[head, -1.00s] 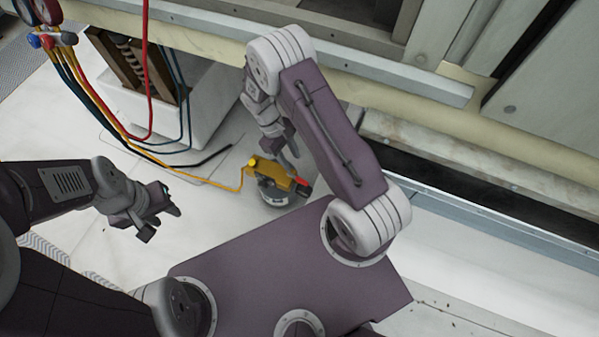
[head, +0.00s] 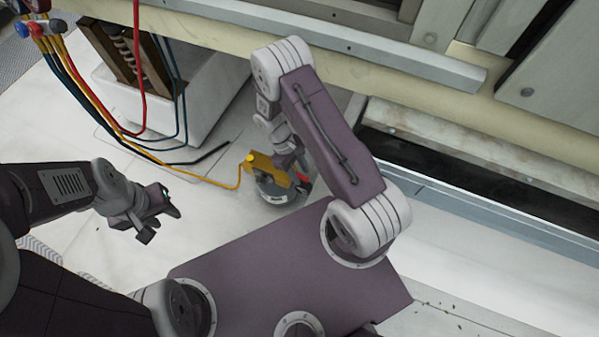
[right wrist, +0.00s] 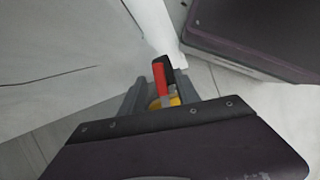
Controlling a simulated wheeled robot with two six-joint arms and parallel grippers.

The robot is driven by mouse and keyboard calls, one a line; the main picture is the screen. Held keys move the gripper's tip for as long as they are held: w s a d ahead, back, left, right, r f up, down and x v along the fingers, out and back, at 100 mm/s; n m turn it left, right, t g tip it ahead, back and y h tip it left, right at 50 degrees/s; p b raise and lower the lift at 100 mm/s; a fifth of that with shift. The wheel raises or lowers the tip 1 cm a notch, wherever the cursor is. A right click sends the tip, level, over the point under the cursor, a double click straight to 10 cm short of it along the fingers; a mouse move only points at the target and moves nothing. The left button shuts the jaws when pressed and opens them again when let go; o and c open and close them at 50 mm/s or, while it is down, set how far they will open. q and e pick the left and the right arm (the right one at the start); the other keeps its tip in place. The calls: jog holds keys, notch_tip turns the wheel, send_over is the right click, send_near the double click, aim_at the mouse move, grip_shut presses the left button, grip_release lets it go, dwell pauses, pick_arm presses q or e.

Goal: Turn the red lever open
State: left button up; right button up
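The red lever (head: 303,178) is on a yellow valve body (head: 262,166) that sits on a round grey canister (head: 276,192) on the floor. My right gripper (head: 292,167) is low at the valve, close beside the lever, and partly covers it. In the right wrist view, the red lever (right wrist: 161,79) stands up between the two grey fingers of my right gripper (right wrist: 160,92), which look spread with gaps. A bit of yellow shows behind the lever. My left gripper (head: 162,208) is open and empty, away from the valve at the left.
A yellow hose (head: 205,187) runs from the valve to the gauge set (head: 38,22) at upper left. Red, blue and dark hoses hang beside a white box (head: 190,95). A beige ledge (head: 340,52) crosses the back.

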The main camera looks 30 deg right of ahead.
grip_shut()
dwell(1.3)
